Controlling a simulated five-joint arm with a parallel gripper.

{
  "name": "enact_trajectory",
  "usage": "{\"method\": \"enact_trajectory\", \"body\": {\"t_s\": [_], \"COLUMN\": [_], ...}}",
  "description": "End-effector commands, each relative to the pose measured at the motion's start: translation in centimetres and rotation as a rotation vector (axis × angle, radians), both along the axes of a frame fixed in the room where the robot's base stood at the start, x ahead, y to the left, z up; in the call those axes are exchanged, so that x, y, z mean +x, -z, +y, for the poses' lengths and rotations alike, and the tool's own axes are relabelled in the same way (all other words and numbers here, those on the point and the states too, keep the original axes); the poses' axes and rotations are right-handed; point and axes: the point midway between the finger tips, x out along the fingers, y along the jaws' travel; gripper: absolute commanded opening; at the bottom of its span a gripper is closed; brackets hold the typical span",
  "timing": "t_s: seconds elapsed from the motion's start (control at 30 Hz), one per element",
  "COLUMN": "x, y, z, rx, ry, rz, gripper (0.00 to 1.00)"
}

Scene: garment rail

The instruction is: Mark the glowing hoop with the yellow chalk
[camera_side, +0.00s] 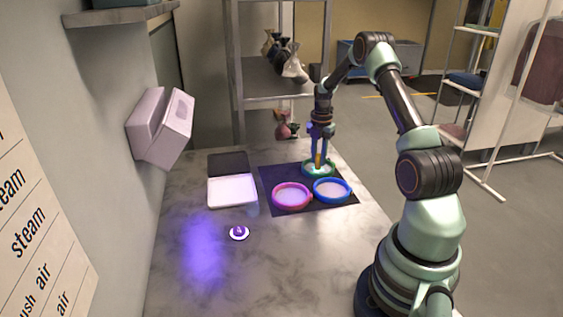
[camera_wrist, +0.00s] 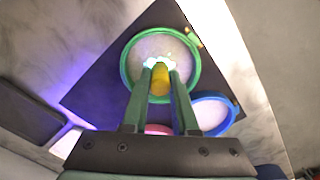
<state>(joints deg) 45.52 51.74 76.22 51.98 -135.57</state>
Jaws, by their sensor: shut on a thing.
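My gripper (camera_side: 318,163) is shut on the yellow chalk (camera_side: 318,159), which points down. In the wrist view, the chalk (camera_wrist: 160,80) shows between the fingertips (camera_wrist: 160,66), over the pale cloth of the green hoop (camera_wrist: 125,65). The green hoop (camera_side: 305,170) is at the back of the dark mat (camera_side: 278,174). I cannot tell whether the chalk touches the cloth. The pink hoop (camera_side: 275,196) is front left and the blue hoop (camera_side: 348,195) front right. The pink rim looks brightest in the side view, but I cannot tell for sure which hoop glows.
A white tray (camera_side: 232,191) and a dark panel (camera_side: 228,163) lie left of the mat. A small white and purple round thing (camera_side: 239,232) is nearer the front, beside a violet light patch on the table (camera_side: 300,250). The front of the table is mostly clear.

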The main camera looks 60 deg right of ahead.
Motion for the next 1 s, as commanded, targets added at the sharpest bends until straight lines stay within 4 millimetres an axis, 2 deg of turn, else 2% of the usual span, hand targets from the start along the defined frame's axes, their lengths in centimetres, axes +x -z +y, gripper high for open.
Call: {"method": "enact_trajectory", "body": {"t_s": [0.43,1.0], "x": [-0.1,0.0], "y": [0.0,-4.3], "z": [0.1,0.0], "rx": [0.001,0.0], "ry": [0.0,0.0], "rz": [0.001,0.0], "gripper": [0.0,0.0]}}
